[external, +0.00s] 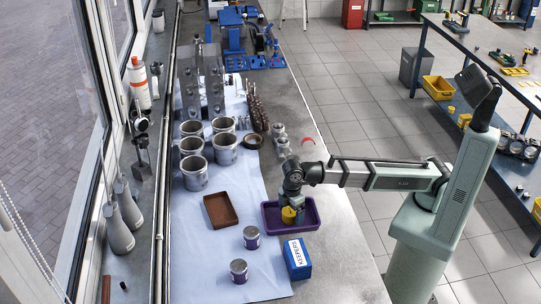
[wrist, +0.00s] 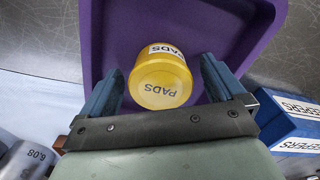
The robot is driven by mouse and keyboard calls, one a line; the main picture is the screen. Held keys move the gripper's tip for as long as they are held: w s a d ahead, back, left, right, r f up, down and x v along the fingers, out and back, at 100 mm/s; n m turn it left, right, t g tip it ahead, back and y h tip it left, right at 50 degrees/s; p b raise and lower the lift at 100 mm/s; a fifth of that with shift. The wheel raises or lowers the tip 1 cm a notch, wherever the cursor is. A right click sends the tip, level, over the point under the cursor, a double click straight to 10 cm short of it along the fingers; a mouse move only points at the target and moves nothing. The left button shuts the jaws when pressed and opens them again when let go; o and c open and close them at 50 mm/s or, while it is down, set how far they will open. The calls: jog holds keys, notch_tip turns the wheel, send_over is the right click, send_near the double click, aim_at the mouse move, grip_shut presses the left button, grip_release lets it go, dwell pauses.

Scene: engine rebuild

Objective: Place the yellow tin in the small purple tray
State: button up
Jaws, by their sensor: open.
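The yellow tin (external: 288,215), labelled PADS, is inside the small purple tray (external: 312,217) and appears to stand on its floor. In the wrist view the tin (wrist: 162,82) sits between the two blue fingers, with the purple tray (wrist: 215,22) around and behind it. My gripper (external: 291,203) is low over the tray. In the wrist view my gripper (wrist: 161,66) is open, with a visible gap between the tin and the right finger; the left finger is close to the tin. The tin's underside is hidden.
A blue KEEPERS box (external: 297,259) stands just in front of the tray. An empty brown tray (external: 220,210) lies to its left. Several metal cylinders (external: 195,172) stand farther back.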

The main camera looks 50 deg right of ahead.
aim_at(291, 211)
notch_tip(291, 211, up, 12)
jog(key=shift+r, duration=0.15)
dwell(0.6)
